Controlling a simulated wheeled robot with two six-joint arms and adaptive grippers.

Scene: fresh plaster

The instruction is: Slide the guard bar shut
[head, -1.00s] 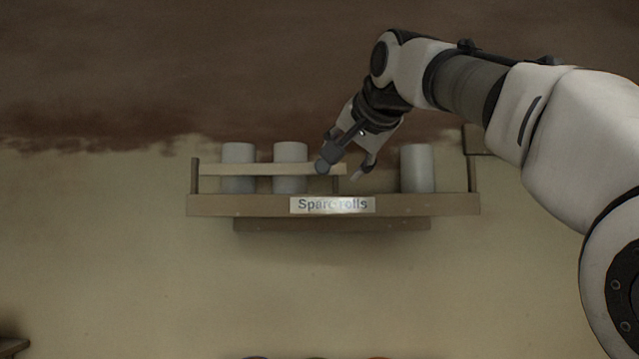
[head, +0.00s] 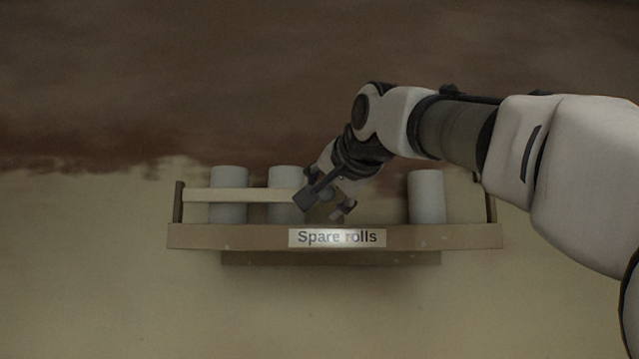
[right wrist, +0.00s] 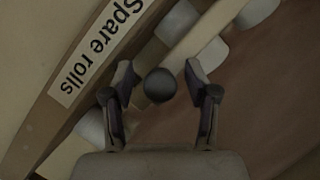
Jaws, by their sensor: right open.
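The guard bar (head: 253,195) is a pale flat strip across the left part of the shelf, in front of two white rolls (head: 229,205). Its right end is hidden behind my right gripper. The bar shows in the right wrist view (right wrist: 205,35) too. A dark round knob (right wrist: 160,85) lies between the fingers in that view, apart from both. My right gripper (head: 326,203) is open around the knob, in front of the shelf's middle. A third roll (head: 427,197) at the right has no bar in front of it. My left gripper is not in view.
The wooden shelf (head: 200,237) has a front board with a "Spare rolls" label (head: 337,238). A post (head: 179,202) stands at its left end, another (head: 491,206) at its right. The wall (head: 90,260) behind is half-plastered; space below the shelf is clear.

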